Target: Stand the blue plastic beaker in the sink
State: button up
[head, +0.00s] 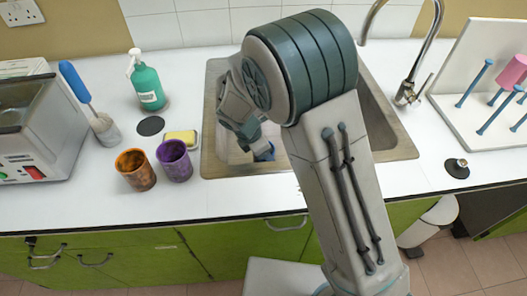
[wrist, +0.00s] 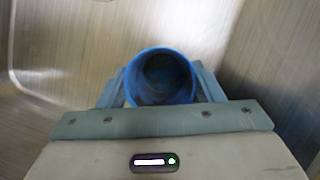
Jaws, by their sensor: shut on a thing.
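The blue plastic beaker (wrist: 160,56) is between the fingers of my gripper (wrist: 160,88) in the wrist view, its open mouth facing the camera. My gripper is shut on it. My arm hides most of the beaker and much of the basin there. The wrist view shows the metal sink walls (wrist: 60,45) around the beaker. I cannot tell whether the beaker's base touches the sink floor.
Left of the sink are an orange beaker (head: 135,170), a purple beaker (head: 174,161), a yellow sponge (head: 181,137) and a green soap bottle (head: 147,85). A drying rack (head: 480,110) with pegs is at the far right.

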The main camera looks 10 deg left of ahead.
jog(key=shift+f, duration=0.55)
jog(key=shift+f, duration=0.15)
jog(key=o, duration=1.1)
